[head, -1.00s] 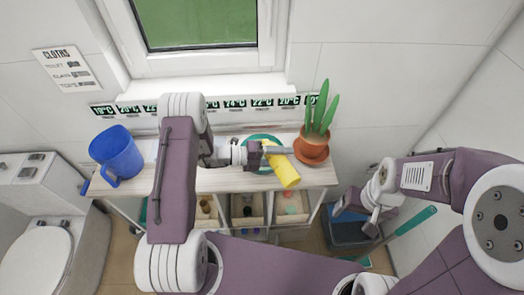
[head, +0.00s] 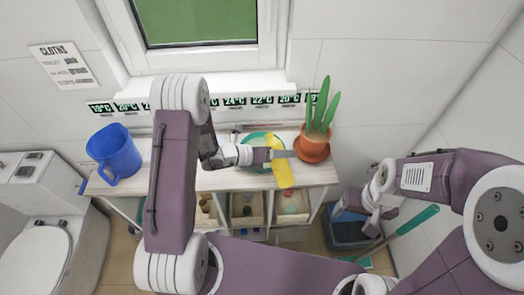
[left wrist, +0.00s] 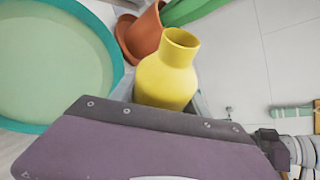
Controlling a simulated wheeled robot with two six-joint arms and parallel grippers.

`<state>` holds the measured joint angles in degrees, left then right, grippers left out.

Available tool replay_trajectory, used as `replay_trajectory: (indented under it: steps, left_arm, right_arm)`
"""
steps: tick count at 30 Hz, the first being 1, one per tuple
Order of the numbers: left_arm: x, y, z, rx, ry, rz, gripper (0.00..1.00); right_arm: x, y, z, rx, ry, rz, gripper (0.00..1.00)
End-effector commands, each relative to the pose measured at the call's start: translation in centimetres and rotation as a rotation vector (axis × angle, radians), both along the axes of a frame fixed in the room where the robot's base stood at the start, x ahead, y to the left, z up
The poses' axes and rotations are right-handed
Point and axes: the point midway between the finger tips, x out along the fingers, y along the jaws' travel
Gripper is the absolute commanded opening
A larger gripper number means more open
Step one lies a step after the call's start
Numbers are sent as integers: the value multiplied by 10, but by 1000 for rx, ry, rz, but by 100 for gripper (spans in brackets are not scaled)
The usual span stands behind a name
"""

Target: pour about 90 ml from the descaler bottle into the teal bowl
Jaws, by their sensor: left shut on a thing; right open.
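My right gripper (head: 373,216) is open and empty, low at the right, away from the cart.
A potted plant (head: 316,138) in a terracotta pot stands close right of the bottle. A blue jug (head: 114,154) stands at the cart's left end. Open compartments (head: 247,206) lie below the top. A dark bin (head: 347,232) and a teal-handled tool (head: 413,222) are at the right.

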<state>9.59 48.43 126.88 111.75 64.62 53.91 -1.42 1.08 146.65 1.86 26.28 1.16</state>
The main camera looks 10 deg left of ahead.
Motion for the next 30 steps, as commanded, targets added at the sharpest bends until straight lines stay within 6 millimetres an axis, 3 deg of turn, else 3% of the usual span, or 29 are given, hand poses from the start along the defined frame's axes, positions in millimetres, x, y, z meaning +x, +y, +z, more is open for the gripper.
replay_trajectory:
  steps: [1,7,17,22,30]
  left_arm:
    - [1,0,-13,35,-43,-1,0]
    - [-3,-4,-11,190,-216,-3,0]
    - [-8,-9,44,401,-452,-2,0]
    - [-10,-11,48,480,-538,-2,0]
    - [-11,-11,57,526,-583,-2,0]
  right_arm:
    - [0,0,-21,0,1,0,79]
    - [0,0,-53,0,1,0,79]
    - [0,0,-66,0,1,0,79]
    - [0,0,-88,0,1,0,79]
    - [0,0,-95,0,1,0,79]
